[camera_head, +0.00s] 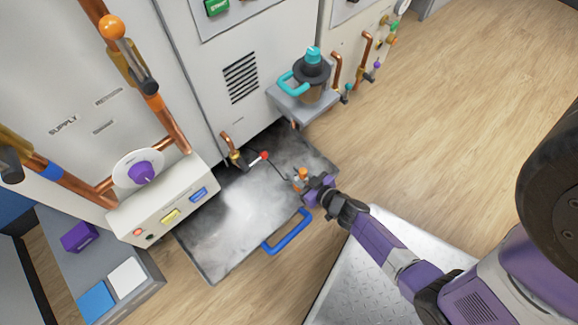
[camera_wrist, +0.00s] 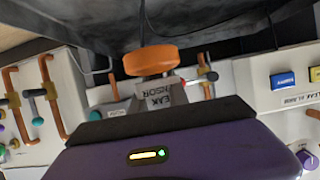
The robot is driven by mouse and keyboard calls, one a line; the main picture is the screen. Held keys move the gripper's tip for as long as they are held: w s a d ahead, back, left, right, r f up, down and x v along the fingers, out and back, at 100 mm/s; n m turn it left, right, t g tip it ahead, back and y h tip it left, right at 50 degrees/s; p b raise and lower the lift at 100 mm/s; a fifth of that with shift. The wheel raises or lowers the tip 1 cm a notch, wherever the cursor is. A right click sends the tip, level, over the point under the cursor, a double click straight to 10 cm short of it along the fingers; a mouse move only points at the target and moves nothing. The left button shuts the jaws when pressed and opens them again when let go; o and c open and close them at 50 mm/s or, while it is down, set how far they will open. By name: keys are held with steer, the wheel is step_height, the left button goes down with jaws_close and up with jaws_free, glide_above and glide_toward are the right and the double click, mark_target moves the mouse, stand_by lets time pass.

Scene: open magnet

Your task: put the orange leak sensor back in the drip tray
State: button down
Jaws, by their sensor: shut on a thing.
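The leak sensor (camera_head: 302,173) has an orange cap and shows at the tip of my gripper (camera_head: 307,182) in the head view. In the wrist view the orange cap (camera_wrist: 150,62) and a pale body lettered "LEAK SENSOR" stick out past the dark jaw edge. My gripper is shut on the sensor, and the fingers hide part of its body. The grey metal drip tray (camera_head: 215,240) lies on the floor below the cabinets. The gripper and sensor are over its right part. I cannot tell whether the sensor touches the tray floor.
A blue handle (camera_head: 287,232) is on the tray's front edge. A valve with a red-tipped lever (camera_head: 262,156) and a thin dark cable are close behind the sensor. A shelf with a teal-handled jug (camera_head: 310,78) juts out above the tray's back. The tray's left and middle are bare.

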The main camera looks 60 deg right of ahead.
steer(key=b, duration=0.7)
glide_above(288, 185)
steer(key=s+a, duration=0.1)
steer(key=s, duration=0.3)
step_height(288, 185, down, 11)
steer(key=w, duration=0.2)
steer(key=w+d+b, duration=0.1)
steer(key=w, duration=0.1)
steer(key=shift+d, duration=0.1)
steer(key=shift+f+b, duration=0.55)
steer(key=shift+f, duration=0.05)
steer(key=shift+s+f, duration=0.1)
steer(key=shift+f, duration=0.1)
steer(key=c, duration=1.3)
jaws_free()
steer(key=shift+o, duration=0.2)
steer(key=shift+r, duration=0.1)
